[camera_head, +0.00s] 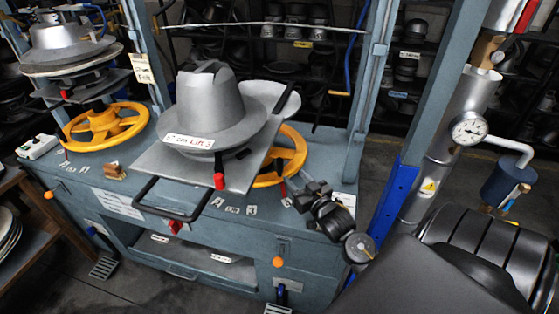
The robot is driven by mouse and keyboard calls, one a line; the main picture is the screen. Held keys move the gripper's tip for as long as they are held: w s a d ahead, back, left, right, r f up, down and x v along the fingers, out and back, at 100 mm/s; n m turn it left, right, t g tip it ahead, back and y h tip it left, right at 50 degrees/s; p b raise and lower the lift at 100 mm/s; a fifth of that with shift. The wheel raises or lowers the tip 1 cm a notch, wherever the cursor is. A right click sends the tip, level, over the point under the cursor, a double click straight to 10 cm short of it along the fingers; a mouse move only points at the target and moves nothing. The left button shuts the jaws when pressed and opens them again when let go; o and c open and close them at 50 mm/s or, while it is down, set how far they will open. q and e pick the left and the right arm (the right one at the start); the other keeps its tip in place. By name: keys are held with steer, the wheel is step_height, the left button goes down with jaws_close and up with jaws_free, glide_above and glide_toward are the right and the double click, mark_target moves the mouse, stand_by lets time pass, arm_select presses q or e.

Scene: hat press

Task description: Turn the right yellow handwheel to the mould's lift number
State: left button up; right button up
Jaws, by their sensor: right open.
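The right yellow handwheel (296,150) lies flat on the blue-grey press bench, partly hidden behind the mould and its plate. The grey hat-shaped mould (208,105) sits on a tilted grey plate (150,163) with a black handle. A white label (190,141) on its brim seems to read "LIFT 3". Small white number tags (232,210) lie around the wheel's near side, too small to read surely. My right gripper (306,190) is open, just to the near right of the wheel's rim; I cannot tell whether it touches. My left gripper is not in view.
A second yellow handwheel (103,125) stands at the left under another mould (62,42). Blue-grey press posts (372,80) rise behind the bench. Shelves of dark moulds fill the back.

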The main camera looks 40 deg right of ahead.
mark_target(281, 162)
steer(key=w+p, duration=0.1)
steer(key=w, duration=0.2)
steer(key=w+d, duration=0.1)
steer(key=w, duration=0.2)
steer(key=w+p, duration=0.1)
steer(key=w, duration=0.2)
steer(key=shift+w+d+p, duration=0.25)
steer(key=shift+d+p, duration=0.05)
steer(key=shift+d, duration=0.05)
steer(key=shift+w+d, duration=0.1)
steer(key=shift+w, duration=0.5)
jaws_close()
